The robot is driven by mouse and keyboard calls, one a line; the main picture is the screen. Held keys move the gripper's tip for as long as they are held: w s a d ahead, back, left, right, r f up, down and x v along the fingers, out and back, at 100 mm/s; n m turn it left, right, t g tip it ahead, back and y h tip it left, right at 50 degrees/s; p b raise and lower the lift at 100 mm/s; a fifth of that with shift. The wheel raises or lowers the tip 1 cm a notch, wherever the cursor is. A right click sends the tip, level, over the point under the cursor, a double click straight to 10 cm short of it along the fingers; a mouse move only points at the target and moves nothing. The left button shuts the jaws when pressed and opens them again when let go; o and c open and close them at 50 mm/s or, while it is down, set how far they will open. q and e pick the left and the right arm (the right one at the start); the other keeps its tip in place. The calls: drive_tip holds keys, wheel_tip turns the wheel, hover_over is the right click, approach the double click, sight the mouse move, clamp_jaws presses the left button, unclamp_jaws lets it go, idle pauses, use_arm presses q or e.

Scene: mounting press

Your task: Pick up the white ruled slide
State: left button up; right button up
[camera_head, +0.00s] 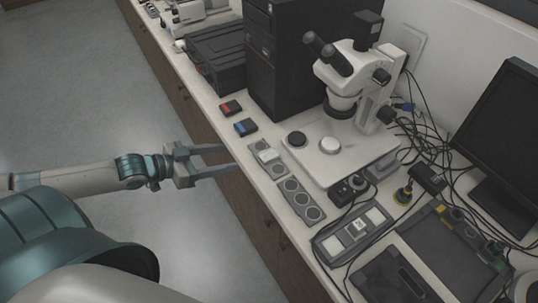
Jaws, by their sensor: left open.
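My left gripper (231,157) is open and empty, with its two fingers pointing right toward the bench edge. The ruling is too small to make out, so I cannot tell for sure which white piece is the ruled slide. My right gripper is not in view.
Red (231,108) and blue (246,127) blocks lie near the bench edge. A black tower (290,60), cables and a monitor (502,140) crowd the back.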

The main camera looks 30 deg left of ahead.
use_arm(q)
drive_tip(key=p, duration=0.2)
approach(269, 155)
drive_tip(key=shift+w+d+f, duration=0.1)
drive_tip(key=shift+w+d, duration=0.25)
drive_tip(key=shift+w, duration=0.45)
drive_tip(key=shift+w+d+f, duration=0.1)
drive_tip(key=shift+w+d, duration=0.25)
drive_tip(key=shift+w, duration=0.4)
drive_tip(key=shift+w+d+f, duration=0.1)
drive_tip(key=shift+w+d, duration=0.25)
drive_tip(key=shift+w, duration=0.45)
